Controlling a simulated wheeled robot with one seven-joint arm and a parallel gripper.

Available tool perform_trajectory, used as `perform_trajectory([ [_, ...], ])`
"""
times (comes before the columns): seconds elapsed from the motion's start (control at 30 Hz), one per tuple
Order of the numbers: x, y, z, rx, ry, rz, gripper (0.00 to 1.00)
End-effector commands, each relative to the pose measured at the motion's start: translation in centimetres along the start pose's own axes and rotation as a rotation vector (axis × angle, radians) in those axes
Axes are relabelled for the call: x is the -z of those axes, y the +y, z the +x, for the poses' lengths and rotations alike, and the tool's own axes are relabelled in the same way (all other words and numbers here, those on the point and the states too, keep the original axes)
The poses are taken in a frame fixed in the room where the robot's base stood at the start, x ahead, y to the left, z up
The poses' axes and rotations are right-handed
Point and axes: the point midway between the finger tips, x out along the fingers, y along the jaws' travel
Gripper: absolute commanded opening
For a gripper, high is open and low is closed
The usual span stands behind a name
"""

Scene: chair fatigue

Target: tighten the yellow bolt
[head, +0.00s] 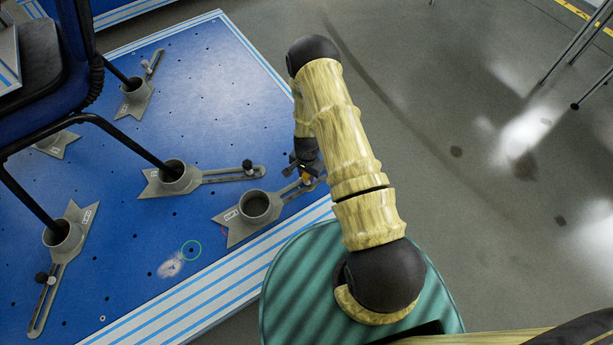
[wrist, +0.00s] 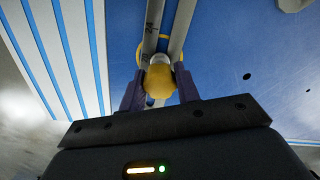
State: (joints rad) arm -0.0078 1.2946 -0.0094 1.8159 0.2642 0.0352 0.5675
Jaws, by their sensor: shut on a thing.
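The yellow bolt (wrist: 160,78) shows in the wrist view between the two fingers of my gripper (wrist: 160,95), which is shut on it. The bolt sits at the slotted arm of a grey metal clamp (wrist: 153,25). In the head view this clamp has an empty round cup (head: 259,207) and lies near the edge of the blue platform. My gripper (head: 306,176) is at the slotted end of that clamp, and a small bit of yellow shows there. My arm and gripper partly hide the bolt and the slot end in the head view.
The blue platform (head: 205,110) has small holes and a striped edge (head: 235,270). A chair's black legs (head: 125,140) stand in other grey clamps (head: 175,178) with dark knobs at the left. Open grey floor (head: 470,180) lies to the right, with thin metal legs (head: 575,45) at upper right.

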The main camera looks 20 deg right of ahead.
Motion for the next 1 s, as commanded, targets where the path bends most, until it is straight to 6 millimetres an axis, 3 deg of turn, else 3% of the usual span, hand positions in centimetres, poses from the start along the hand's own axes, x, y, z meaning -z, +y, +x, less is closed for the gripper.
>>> perform_trajectory([
  [0.23,0.07,0.12,-0.10,-0.002,0.000,0.037,0.08],
  [0.5,0.09,0.14,-0.10,-0.002,0.001,0.338,0.08],
  [0.7,0.11,0.13,0.01,-0.002,0.001,0.349,0.08],
  [0.73,0.11,0.13,0.00,-0.002,0.001,0.348,0.36],
  [0.8,0.10,0.12,0.00,-0.002,0.001,0.347,0.50],
  [1.0,0.05,0.06,0.00,-0.001,0.000,0.345,0.53],
])
